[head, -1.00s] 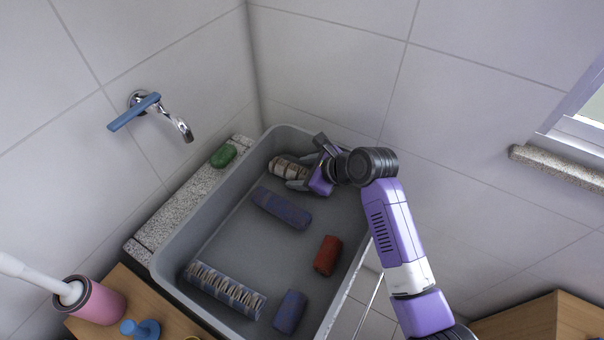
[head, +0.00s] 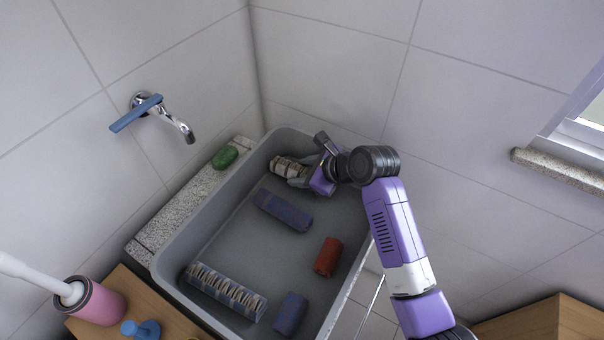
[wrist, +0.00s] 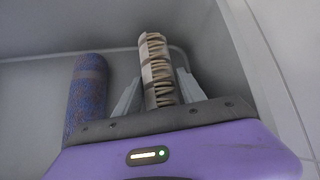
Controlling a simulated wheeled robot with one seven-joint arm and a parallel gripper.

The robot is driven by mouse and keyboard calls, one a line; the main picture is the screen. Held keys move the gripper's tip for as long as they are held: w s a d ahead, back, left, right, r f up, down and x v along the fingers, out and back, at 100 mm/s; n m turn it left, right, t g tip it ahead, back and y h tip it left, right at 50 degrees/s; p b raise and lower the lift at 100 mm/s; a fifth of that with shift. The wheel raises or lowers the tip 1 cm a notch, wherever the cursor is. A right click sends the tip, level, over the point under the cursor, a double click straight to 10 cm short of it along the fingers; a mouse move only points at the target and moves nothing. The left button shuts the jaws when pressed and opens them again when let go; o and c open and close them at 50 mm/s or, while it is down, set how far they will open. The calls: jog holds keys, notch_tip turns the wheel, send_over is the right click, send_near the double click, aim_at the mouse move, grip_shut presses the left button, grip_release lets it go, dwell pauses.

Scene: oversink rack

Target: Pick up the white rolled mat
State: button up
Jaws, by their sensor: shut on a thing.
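The white rolled mat (head: 283,166), whitish with brown-grey bands, lies in the far corner of the grey sink basin (head: 222,238). My gripper (head: 297,178) reaches into that corner and is shut on the mat. In the wrist view the mat (wrist: 157,62) stands between my two fingers (wrist: 158,92), one on each side, and its far end extends beyond them. Its near end is hidden by my gripper's body. I cannot tell whether it is clear of the basin floor.
In the basin lie a blue-purple roll (head: 283,210), a red roll (head: 327,257), a smaller blue roll (head: 290,313) and a long patterned roll (head: 226,291). The basin walls are close around my gripper. A green soap-like item (head: 225,157) sits on the ledge below the tap (head: 165,115).

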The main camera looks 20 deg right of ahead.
aim_at(302, 169)
notch_tip(302, 169, up, 19)
dwell(0.4)
